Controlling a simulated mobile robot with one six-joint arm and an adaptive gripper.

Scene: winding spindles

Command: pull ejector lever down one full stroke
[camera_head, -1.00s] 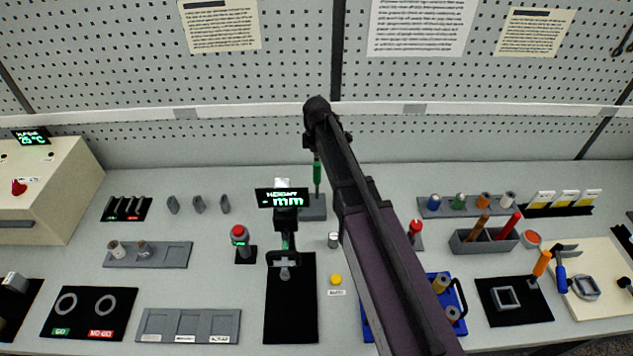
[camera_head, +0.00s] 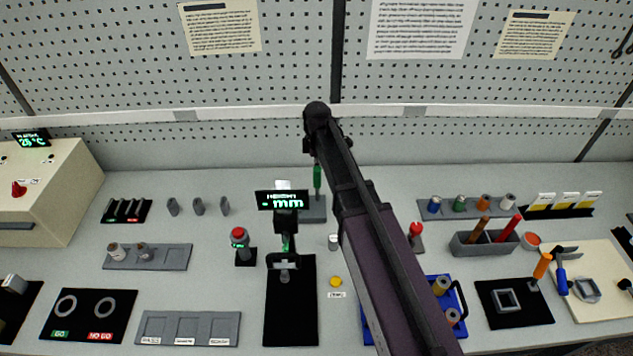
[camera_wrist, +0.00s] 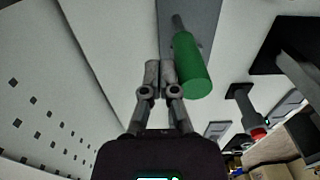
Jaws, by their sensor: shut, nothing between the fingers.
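The ejector lever appears as an upright green handle (camera_head: 317,178) on a grey base plate (camera_head: 314,210) behind the height gauge, partly beside my arm. In the wrist view the green handle (camera_wrist: 191,68) is large and close, with a thin grey rod running from its far end over the grey plate. My gripper (camera_wrist: 160,68) is shut and empty, its fingertips right next to the left side of the handle. I cannot tell whether they touch it. In the head view the fingers are mostly hidden by my wrist.
The height gauge display (camera_head: 282,200) stands on a black base (camera_head: 290,325) in front. A red-topped post (camera_head: 239,240) is on its left, and a yellow button (camera_head: 336,281) on its right. A blue tray (camera_head: 459,292) lies partly behind my arm. The perforated wall (camera_head: 250,85) rises behind.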

